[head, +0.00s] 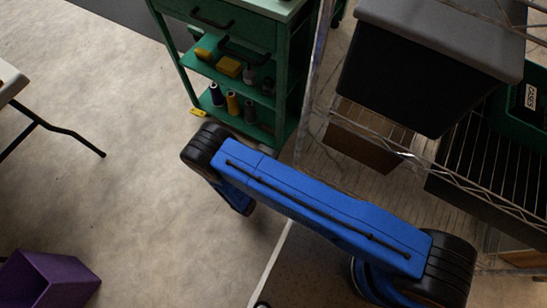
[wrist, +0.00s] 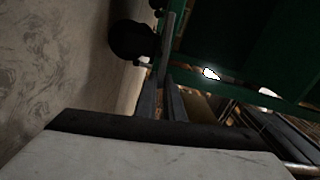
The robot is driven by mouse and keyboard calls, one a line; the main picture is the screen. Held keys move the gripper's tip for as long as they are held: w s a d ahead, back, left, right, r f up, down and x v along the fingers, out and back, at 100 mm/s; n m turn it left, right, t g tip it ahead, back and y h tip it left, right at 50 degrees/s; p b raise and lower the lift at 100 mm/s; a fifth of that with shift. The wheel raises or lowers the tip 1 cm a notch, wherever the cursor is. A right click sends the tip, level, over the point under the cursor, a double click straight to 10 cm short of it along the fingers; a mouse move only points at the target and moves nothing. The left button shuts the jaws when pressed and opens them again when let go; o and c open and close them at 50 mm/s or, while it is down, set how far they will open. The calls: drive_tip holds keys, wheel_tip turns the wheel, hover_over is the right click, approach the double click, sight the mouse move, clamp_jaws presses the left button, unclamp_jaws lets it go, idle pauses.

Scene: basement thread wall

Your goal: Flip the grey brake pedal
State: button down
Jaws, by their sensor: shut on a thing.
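In the wrist view, a thin grey bar (wrist: 167,45), which looks like the brake pedal, stands beside a black caster wheel (wrist: 132,40) under the green trolley. My gripper (wrist: 163,85) shows as two dark narrow fingers reaching up to the bar's lower end. The fingers are close together and shut on it; the exact contact is dark and hard to make out. In the head view the green trolley (head: 285,95) stands at the top middle. My blue arm hides the gripper and the pedal there.
A wire shelf (head: 470,205) with a dark grey-lidded bin (head: 400,75) stands close on the right. A purple bin (head: 50,280) is on the floor at lower left. A table leg (head: 60,128) is at the left. The floor left of the trolley is open.

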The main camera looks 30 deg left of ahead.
drive_tip(key=shift+d+f+m, duration=0.1)
drive_tip(key=shift+f+m, duration=0.35)
drive_tip(key=shift+m, duration=0.65)
drive_tip(key=shift+f+m, duration=0.45)
drive_tip(key=shift+m, duration=0.65)
drive_tip(key=c, duration=1.9)
unclamp_jaws()
drive_tip(key=shift+o, duration=0.2)
drive_tip(key=shift+s, duration=0.1)
drive_tip(key=s, duration=0.5)
drive_tip(key=s+a, duration=0.1)
drive_tip(key=s, duration=1.1)
drive_tip(key=shift+s+a, duration=0.15)
drive_tip(key=shift+a, duration=0.1)
